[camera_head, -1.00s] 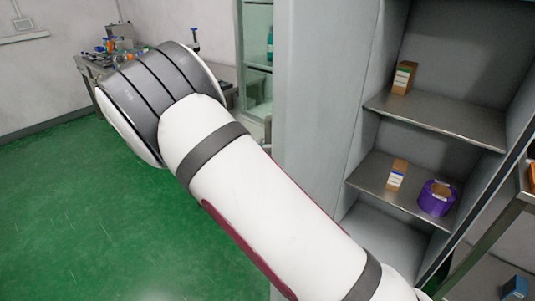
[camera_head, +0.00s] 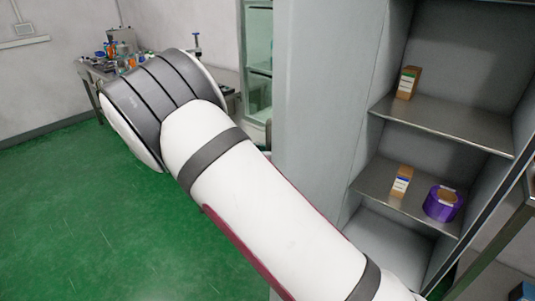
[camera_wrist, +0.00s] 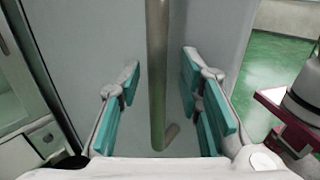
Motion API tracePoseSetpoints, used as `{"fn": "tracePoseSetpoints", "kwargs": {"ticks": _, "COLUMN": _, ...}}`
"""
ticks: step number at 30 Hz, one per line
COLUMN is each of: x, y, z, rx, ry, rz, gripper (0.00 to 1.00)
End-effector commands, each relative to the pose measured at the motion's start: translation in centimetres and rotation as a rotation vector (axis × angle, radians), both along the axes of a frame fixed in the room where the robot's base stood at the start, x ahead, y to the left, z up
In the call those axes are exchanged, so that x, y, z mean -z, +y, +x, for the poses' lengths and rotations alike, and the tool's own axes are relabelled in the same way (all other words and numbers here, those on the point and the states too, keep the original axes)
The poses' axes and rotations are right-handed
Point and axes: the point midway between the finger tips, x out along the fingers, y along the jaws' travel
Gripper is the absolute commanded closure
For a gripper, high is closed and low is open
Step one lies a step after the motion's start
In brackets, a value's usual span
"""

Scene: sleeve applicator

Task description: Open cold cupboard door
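A tall grey cupboard (camera_head: 318,150) stands right of centre in the head view. Its right part is an open compartment with shelves showing. In the wrist view, a vertical metal bar handle (camera_wrist: 157,60) stands in front of a flat grey panel (camera_wrist: 95,50), its lower end bent back toward the panel. My gripper (camera_wrist: 160,103) is open, with its teal-padded fingers on either side of the bar and a gap on each side. In the head view my gripper is hidden behind my arm. I cannot tell how far the panel is swung.
On the shelves are small brown boxes (camera_head: 407,83) and a purple round item (camera_head: 441,204). A glass-fronted cabinet (camera_head: 258,65) and a cluttered bench (camera_head: 85,70) stand at the back. Green floor (camera_head: 60,220) is clear on the left. A metal rack edge (camera_head: 500,235) is at the right.

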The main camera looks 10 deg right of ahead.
Motion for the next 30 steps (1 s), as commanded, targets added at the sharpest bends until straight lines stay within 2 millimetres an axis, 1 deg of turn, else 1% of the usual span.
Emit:
{"fn": "tracePoseSetpoints", "kwargs": {"ticks": 2, "x": 0.0, "y": 0.0, "z": 0.1, "rx": 0.0, "ry": -0.001, "rz": 0.0, "gripper": 0.67}}
{"fn": "tracePoseSetpoints", "kwargs": {"ticks": 5, "x": 0.0, "y": 0.5, "z": 0.3, "rx": -0.001, "ry": -0.002, "rz": 0.0, "gripper": 0.67}}
{"fn": "tracePoseSetpoints", "kwargs": {"ticks": 8, "x": 0.0, "y": 1.7, "z": 0.6, "rx": -0.002, "ry": -0.002, "rz": 0.0, "gripper": 0.67}}
{"fn": "tracePoseSetpoints", "kwargs": {"ticks": 18, "x": 0.1, "y": 7.5, "z": 1.8, "rx": -0.007, "ry": -0.004, "rz": -0.003, "gripper": 0.67}}
{"fn": "tracePoseSetpoints", "kwargs": {"ticks": 20, "x": 0.1, "y": 7.9, "z": 2.0, "rx": 0.0, "ry": -0.002, "rz": -0.005, "gripper": 0.67}}
{"fn": "tracePoseSetpoints", "kwargs": {"ticks": 25, "x": 0.1, "y": 9.8, "z": 2.4, "rx": -0.006, "ry": -0.004, "rz": -0.004, "gripper": 0.67}}
{"fn": "tracePoseSetpoints", "kwargs": {"ticks": 30, "x": 0.1, "y": 10.6, "z": 2.7, "rx": 0.004, "ry": -0.001, "rz": -0.003, "gripper": 0.67}}
